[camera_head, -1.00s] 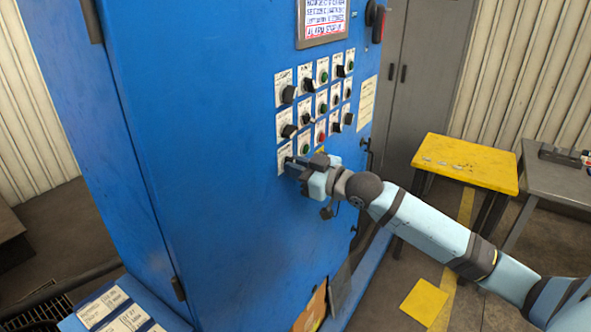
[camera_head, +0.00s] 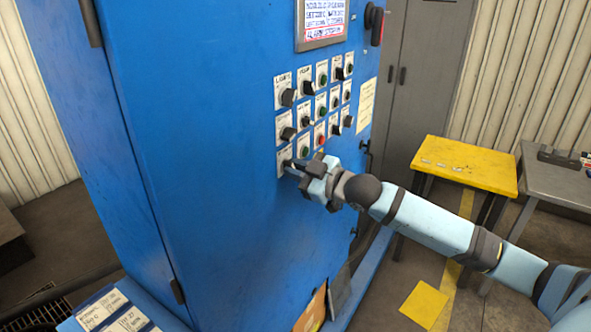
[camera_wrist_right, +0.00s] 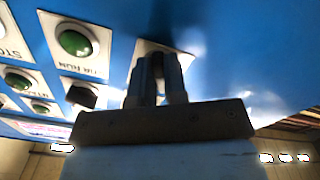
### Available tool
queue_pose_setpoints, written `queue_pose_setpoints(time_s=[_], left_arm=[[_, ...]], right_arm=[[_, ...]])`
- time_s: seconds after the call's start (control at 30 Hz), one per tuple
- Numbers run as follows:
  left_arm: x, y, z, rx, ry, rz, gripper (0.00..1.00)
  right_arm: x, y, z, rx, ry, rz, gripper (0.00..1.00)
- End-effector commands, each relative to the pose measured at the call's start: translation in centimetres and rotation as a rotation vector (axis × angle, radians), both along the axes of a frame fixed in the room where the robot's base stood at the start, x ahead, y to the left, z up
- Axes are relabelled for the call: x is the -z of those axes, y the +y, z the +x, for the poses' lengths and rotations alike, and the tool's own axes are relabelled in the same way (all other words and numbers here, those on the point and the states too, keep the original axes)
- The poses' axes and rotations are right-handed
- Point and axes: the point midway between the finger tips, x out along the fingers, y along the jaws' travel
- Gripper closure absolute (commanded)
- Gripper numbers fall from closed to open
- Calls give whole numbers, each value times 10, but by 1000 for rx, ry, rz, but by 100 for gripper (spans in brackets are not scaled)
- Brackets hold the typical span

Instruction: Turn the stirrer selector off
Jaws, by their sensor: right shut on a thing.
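The selector knob (camera_wrist_right: 158,64) is a dark knob on a white label plate, at the lower left of the blue cabinet's control panel. Its label is too small to read, so I cannot confirm the name. My right gripper (camera_head: 291,167) reaches it from the right, and in the right wrist view the two fingers (camera_wrist_right: 159,75) are shut around the knob, one on each side. The fingers hide much of the knob, so its exact setting is hard to tell. My left gripper is not in view.
Several other knobs and buttons sit close above and beside it, such as a black knob (camera_head: 288,133) and a green button (camera_head: 303,152). A screen (camera_head: 322,20) is higher up. A yellow table (camera_head: 468,165) and a grey table (camera_head: 560,178) stand at the right.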

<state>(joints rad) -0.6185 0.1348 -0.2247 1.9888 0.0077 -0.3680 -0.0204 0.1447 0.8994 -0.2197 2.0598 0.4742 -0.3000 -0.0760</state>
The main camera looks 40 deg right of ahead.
Motion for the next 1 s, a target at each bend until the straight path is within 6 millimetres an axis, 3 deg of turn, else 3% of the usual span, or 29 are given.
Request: queue_pose_setpoints(time_s=[0.07,0.1,0.2,0.57,1.0], left_arm=[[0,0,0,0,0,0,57],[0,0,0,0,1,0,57],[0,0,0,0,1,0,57],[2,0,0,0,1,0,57],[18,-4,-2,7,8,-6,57]], right_arm=[[0,0,0,0,-1,-3,100],[0,0,0,0,-1,-3,85],[0,0,0,0,-1,-2,62],[1,-1,-3,1,0,-1,62],[4,-23,-58,0,3,-2,62]])
